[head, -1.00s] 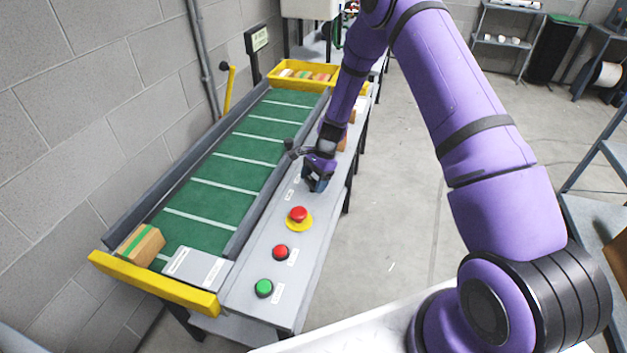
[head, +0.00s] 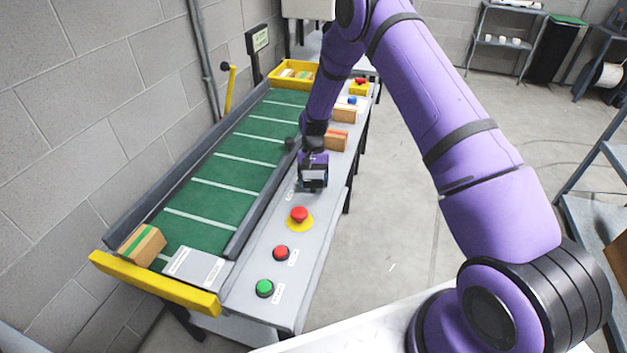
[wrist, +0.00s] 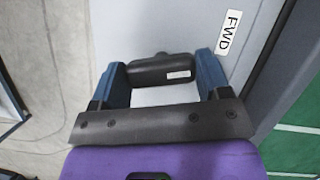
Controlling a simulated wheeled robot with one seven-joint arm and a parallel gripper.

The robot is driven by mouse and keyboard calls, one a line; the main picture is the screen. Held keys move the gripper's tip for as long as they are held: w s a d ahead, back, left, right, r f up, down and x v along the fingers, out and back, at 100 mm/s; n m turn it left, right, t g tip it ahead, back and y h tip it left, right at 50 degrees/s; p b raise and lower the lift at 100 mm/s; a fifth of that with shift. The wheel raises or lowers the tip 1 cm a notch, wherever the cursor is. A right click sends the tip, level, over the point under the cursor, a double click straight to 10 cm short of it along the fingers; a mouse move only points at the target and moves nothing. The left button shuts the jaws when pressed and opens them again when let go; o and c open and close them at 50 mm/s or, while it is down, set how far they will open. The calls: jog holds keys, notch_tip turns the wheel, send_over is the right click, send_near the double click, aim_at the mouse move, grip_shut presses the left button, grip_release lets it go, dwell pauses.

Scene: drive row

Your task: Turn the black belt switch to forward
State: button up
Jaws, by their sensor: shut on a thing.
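The black belt switch (wrist: 165,70) shows in the wrist view as a dark rounded handle with a small white mark near its right end. My gripper (wrist: 163,74) has its two blue fingers on the handle's two ends and is shut on it. A white FWD label (wrist: 229,32) lies on the grey panel just beyond the right finger. In the head view my gripper (head: 313,182) is down at the control panel (head: 256,243), and it hides the switch there.
A red button on a yellow base (head: 299,215), a red button (head: 280,252) and a green button (head: 264,288) line the panel nearer me. The green conveyor (head: 225,184) runs alongside, with a cardboard box (head: 142,246) at its near end. Boxes (head: 336,140) stand beyond my gripper.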

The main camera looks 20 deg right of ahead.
jog(key=n+h, duration=0.1)
jog(key=n, duration=0.1)
jog(key=n+h, duration=0.1)
jog(key=n, duration=0.2)
jog(key=shift+n, duration=0.3)
dwell(0.4)
jog(key=o, duration=0.9)
jog(key=shift+w+a+r, duration=0.1)
jog(key=v, duration=1)
jog(key=shift+w+a+r, duration=0.1)
jog(key=shift+w+r, duration=0.1)
jog(key=shift+r, duration=0.05)
jog(key=shift+r, duration=0.1)
